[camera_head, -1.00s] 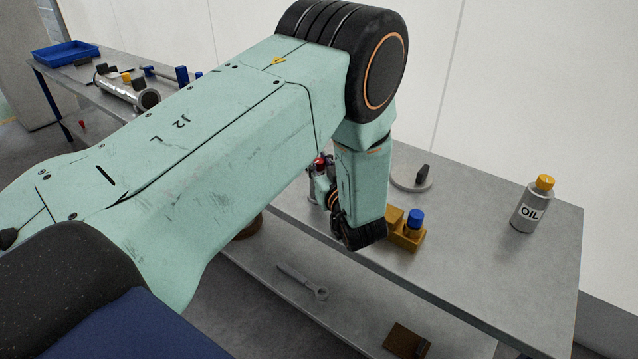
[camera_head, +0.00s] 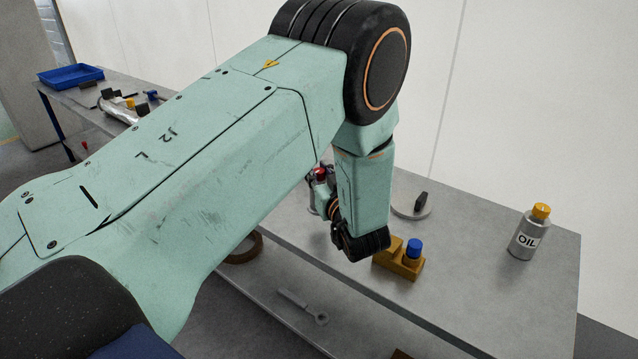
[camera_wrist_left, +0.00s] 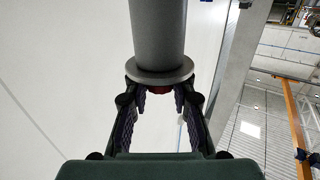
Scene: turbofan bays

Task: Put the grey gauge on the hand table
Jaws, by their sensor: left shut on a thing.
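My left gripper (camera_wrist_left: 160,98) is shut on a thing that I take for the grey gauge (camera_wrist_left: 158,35). It is a grey cylinder with a wide flange, and a red part shows between the fingers. In the head view the left gripper (camera_head: 320,183) is largely hidden behind my forearm, with a red spot beside it. A grey-topped table (camera_head: 480,265) stands below and around the hand. I cannot tell whether the held thing touches it. Another table (camera_head: 118,82) stands at the far left; which one is the hand table is not marked. My right gripper is not in view.
On the near table are a brown block with a blue cap (camera_head: 402,262), a grey disc with a black knob (camera_head: 411,209) and an oil bottle (camera_head: 528,235). A wrench (camera_head: 303,306) and a brown ring (camera_head: 245,248) lie lower down. A blue tray (camera_head: 70,76) is far left.

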